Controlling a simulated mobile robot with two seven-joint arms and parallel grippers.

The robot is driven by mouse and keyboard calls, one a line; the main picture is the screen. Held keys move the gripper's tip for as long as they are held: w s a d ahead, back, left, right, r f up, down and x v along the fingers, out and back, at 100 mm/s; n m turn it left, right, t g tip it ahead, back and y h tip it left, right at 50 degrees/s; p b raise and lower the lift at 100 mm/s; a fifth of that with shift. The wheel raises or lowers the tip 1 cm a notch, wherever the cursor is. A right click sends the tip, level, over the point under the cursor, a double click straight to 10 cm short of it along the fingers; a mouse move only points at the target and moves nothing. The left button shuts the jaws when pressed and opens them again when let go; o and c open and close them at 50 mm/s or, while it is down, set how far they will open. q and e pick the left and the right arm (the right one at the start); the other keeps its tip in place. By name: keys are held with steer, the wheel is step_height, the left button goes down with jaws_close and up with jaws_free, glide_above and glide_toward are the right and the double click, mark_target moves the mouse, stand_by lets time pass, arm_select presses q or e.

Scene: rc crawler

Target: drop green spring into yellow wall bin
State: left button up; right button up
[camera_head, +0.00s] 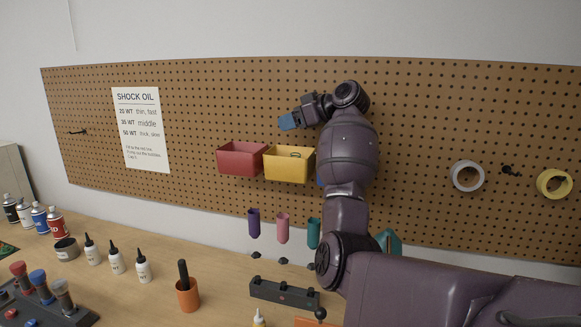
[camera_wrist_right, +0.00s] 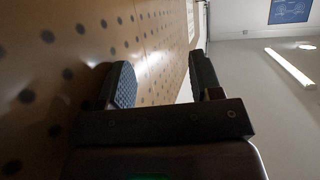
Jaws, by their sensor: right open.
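The yellow wall bin (camera_head: 288,167) hangs on the pegboard, just right of a red bin. A small dark, curved shape shows at its opening; I cannot tell whether it is the green spring. I cannot make out the green spring for sure in either view. My right gripper (camera_head: 288,121) is raised above the bins, in front of the pegboard, its blue fingertips pointing left. In the right wrist view my right gripper (camera_wrist_right: 163,82) has its fingers apart with nothing visible between them. My left gripper is not in view.
The red bin (camera_head: 241,160) adjoins the yellow one. Purple (camera_head: 254,223), pink (camera_head: 283,228) and teal (camera_head: 314,233) holders sit below. Bottles (camera_head: 116,260) and an orange cup (camera_head: 188,294) stand on the bench. Tape rolls (camera_head: 467,176) hang at right. My right arm hides part of the board.

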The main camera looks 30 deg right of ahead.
steer(key=b+v, duration=0.2)
steer(key=v, duration=0.8)
steer(key=shift+f, duration=0.1)
